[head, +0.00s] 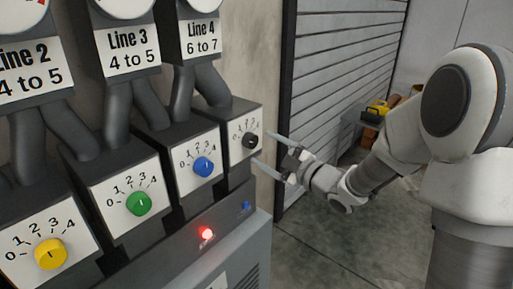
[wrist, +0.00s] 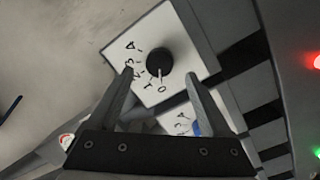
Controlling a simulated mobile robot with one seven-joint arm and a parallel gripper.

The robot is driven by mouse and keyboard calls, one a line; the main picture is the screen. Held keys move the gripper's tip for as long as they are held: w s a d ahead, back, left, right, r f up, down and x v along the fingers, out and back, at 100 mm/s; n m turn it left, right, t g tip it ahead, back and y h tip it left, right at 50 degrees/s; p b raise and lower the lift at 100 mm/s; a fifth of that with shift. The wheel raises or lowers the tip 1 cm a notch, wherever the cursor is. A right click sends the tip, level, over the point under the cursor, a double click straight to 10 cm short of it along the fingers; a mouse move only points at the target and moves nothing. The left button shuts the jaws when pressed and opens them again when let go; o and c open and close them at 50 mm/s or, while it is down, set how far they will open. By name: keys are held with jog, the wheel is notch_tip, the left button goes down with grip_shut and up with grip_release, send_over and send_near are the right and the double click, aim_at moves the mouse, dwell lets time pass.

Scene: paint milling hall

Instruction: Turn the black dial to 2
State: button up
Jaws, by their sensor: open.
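The black dial (head: 250,141) is on the rightmost white scale plate (head: 245,128), marked 0 to 4, below the Line 4 sign. In the wrist view the black dial (wrist: 159,61) lies between and beyond the fingertips, and its pale mark appears to point at the 0. My gripper (head: 261,148) is open in front of the black dial, one finger above it and one below. In the wrist view my gripper (wrist: 159,73) has a finger on each side of the dial, with a visible gap; contact is not seen.
A blue dial (head: 204,166), a green dial (head: 138,203) and a yellow dial (head: 50,254) sit on neighbouring boxes to the left. A lit red lamp (head: 207,233) and a blue button (head: 246,207) are on the panel below.

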aim_at(253, 142)
jog(key=shift+x, duration=2)
grip_shut()
